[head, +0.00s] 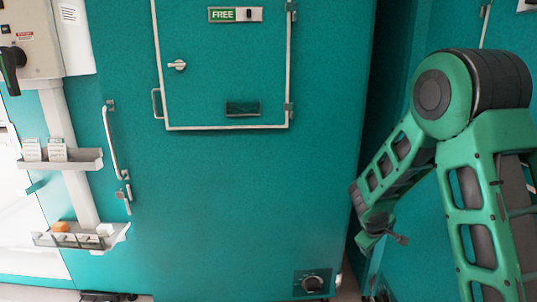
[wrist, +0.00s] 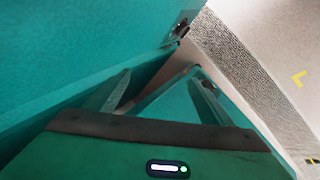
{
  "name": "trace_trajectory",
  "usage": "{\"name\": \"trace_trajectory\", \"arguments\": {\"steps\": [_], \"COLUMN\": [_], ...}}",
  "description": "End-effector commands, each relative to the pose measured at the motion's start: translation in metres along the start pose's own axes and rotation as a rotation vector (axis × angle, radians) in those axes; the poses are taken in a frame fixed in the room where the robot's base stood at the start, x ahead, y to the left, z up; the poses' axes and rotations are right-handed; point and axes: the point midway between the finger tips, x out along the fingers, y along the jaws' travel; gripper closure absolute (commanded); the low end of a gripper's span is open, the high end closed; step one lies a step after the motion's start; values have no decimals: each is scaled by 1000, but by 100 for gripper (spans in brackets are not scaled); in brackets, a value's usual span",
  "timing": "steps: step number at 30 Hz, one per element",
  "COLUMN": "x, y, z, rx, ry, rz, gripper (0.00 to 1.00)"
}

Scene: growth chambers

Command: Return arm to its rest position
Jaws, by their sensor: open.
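My green arm shows at the right of the head view, with its elbow high and its forearm slanting down to the left. My gripper (head: 391,237) hangs low beside the right edge of the big teal chamber and is partly hidden by its own wrist. In the wrist view my gripper (wrist: 160,75) has its two grey fingers apart, with nothing between them. A teal chamber wall lies close along the left of the fingers. I cannot tell whether anything touches it.
Shelves (head: 65,160) hold small items at left. Pale floor with a grey grating (wrist: 250,75) lies right in the wrist view.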

Motion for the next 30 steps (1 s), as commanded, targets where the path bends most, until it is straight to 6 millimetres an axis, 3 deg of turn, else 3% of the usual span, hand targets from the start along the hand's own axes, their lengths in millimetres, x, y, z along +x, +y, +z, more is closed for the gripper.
{"name": "trace_trajectory", "arguments": {"steps": [1,13,21,30], "x": [-17,-134,-210,-276], "y": [5,5,-12,-40], "z": [4,52,91,136], "rx": [49,355,507,618], "ry": [7,17,16,5], "rz": [-22,-222,-339,-431], "gripper": [25,25,25,25]}}
